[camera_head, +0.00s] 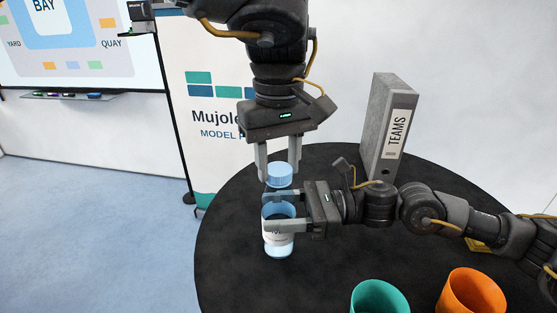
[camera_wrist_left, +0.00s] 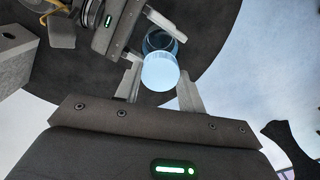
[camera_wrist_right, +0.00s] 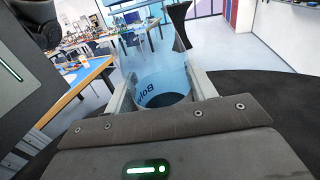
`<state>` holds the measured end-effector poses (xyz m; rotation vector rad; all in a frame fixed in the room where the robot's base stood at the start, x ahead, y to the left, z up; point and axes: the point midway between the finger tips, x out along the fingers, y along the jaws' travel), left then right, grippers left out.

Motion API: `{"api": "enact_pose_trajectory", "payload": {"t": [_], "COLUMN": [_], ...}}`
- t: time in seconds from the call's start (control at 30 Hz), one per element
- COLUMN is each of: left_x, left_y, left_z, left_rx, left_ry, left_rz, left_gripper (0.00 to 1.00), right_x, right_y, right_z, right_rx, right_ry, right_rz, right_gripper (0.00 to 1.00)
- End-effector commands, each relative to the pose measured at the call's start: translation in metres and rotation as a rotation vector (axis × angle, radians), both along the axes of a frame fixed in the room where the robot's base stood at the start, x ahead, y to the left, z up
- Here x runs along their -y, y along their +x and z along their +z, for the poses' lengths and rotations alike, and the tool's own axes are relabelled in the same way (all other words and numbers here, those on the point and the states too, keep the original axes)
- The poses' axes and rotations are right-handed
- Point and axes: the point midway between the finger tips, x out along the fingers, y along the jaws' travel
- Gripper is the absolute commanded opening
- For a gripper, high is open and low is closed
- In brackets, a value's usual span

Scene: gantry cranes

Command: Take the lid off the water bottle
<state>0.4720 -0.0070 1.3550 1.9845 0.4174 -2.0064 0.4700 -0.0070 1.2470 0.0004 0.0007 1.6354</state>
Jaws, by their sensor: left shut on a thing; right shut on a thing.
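The blue lid (camera_head: 279,173) is between the fingers of my left gripper (camera_head: 278,177), which is shut on it. The lid is apart from the water bottle (camera_head: 278,248) and just above its open mouth. The bottle is translucent blue with a white label and stands upright on the black table. My right gripper (camera_head: 269,212) is shut around its upper part from the right. In the left wrist view the lid (camera_wrist_left: 160,72) sits in front of the bottle's rim (camera_wrist_left: 160,42). In the right wrist view the bottle (camera_wrist_right: 162,77) shows its dark open inside.
The round black table (camera_head: 232,240) has a teal cup (camera_head: 380,298) and an orange cup (camera_head: 472,293) at the front right. A grey binder (camera_head: 388,125) marked TEAMS stands at the back. The table left of the bottle is clear.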

Motion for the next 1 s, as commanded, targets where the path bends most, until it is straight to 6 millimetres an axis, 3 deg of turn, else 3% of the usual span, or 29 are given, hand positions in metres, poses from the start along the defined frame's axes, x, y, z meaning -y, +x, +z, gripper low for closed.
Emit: {"api": "enact_pose_trajectory", "payload": {"t": [0.7,1.0], "left_x": [0.0002,0.0007], "left_y": [-0.0029,-0.0032], "left_z": [0.0005,0.0020], "left_rx": [-0.006,-0.001], "left_ry": [0.018,0.024], "left_rz": [2.070,2.856], "left_gripper": [0.12,0.12], "right_x": [-0.0002,-0.0001], "right_y": [-0.0001,0.0000], "right_z": [-0.0003,-0.0004], "right_rx": [-0.001,-0.001], "right_ry": [-0.001,-0.001], "right_rz": [0.000,0.000], "right_gripper": [0.00,0.00]}}
